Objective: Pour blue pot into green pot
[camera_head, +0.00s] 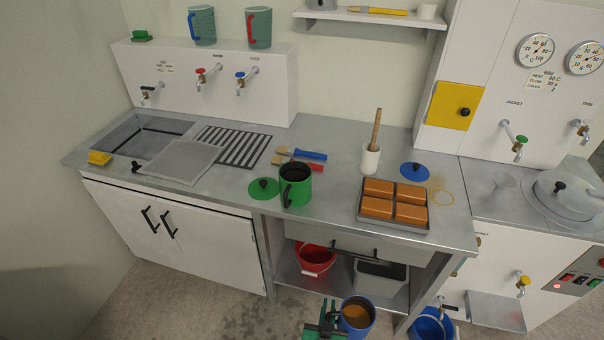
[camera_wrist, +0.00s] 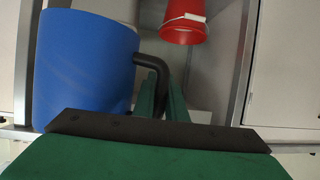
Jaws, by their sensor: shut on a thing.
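The blue pot (camera_head: 358,316) is at the bottom of the head view, in front of the counter, with brownish-orange contents showing inside. My green gripper (camera_head: 326,322) is to its left, shut on its black handle. In the wrist view the blue pot (camera_wrist: 85,65) fills the left side and looks upright, with the gripper fingers (camera_wrist: 164,92) closed at the black handle. The green pot (camera_head: 296,188) stands upright on the counter, open, with a dark inside and a black handle. The green lid (camera_head: 263,188) lies on the counter just left of it.
The blue lid (camera_head: 414,171) lies behind a tray of brown blocks (camera_head: 366,214) at the right. A red bucket (camera_head: 316,262) is on the shelf below. A blue bucket (camera_head: 433,325) is on the floor.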

